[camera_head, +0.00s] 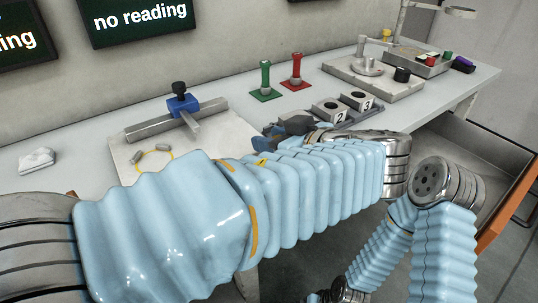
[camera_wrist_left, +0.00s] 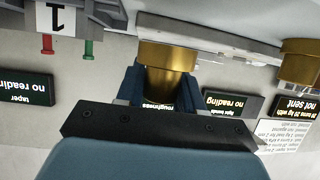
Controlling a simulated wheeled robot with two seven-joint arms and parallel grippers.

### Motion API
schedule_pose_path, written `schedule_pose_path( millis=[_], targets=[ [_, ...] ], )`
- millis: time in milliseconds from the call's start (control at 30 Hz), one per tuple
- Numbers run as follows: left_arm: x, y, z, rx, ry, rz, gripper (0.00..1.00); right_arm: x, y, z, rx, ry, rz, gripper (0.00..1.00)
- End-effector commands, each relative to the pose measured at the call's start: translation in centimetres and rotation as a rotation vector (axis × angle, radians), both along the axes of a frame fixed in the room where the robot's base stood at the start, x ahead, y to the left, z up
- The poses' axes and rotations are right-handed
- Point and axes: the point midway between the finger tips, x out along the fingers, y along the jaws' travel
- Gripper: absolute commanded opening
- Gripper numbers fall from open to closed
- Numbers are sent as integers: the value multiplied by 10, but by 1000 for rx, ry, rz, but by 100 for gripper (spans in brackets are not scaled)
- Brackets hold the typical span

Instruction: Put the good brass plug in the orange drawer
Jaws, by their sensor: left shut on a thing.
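My left gripper (camera_wrist_left: 160,88) is shut on a brass plug (camera_wrist_left: 168,56), with its blue fingers on either side of it. In the head view the left gripper (camera_head: 284,127) is over the bench, beside the numbered blocks, and the plug is hidden there. A second brass piece (camera_wrist_left: 300,66) shows at the right of the left wrist view, apart from the gripper. I cannot tell from its look whether the held plug is good. A drawer with an orange front (camera_head: 507,200) stands open under the bench's right end. My right gripper is not in view.
Blocks marked 2 (camera_head: 329,113) and 3 (camera_head: 357,101) stand on the bench. Green (camera_head: 265,80) and red (camera_head: 297,70) handled pieces stand behind them. A clamp fixture (camera_head: 178,118) is at left, a gauge stand (camera_head: 370,68) at right. A white cloth (camera_head: 37,160) lies far left.

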Motion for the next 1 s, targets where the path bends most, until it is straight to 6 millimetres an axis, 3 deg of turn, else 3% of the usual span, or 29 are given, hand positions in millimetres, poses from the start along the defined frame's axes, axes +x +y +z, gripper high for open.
schedule_pose_path(
  millis=[67, 200, 567, 600, 700, 733, 1000],
  targets=[
    [-3, 9, -10, 2, 1, 0, 0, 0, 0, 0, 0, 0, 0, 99],
    [-2, 8, -31, 3, 2, 1, 0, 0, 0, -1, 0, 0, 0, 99],
    [-2, 8, -37, 0, 0, 1, 0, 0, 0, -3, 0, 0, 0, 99],
    [-2, 8, -36, 1, 2, 1, 43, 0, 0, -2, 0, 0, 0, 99],
    [-2, 8, -36, 1, 2, 1, 58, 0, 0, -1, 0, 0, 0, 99],
    [-2, 8, -36, 1, 2, 1, 62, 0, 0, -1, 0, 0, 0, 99],
    [-2, 8, -35, 1, 2, 1, 62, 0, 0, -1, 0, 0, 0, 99]
  ],
)
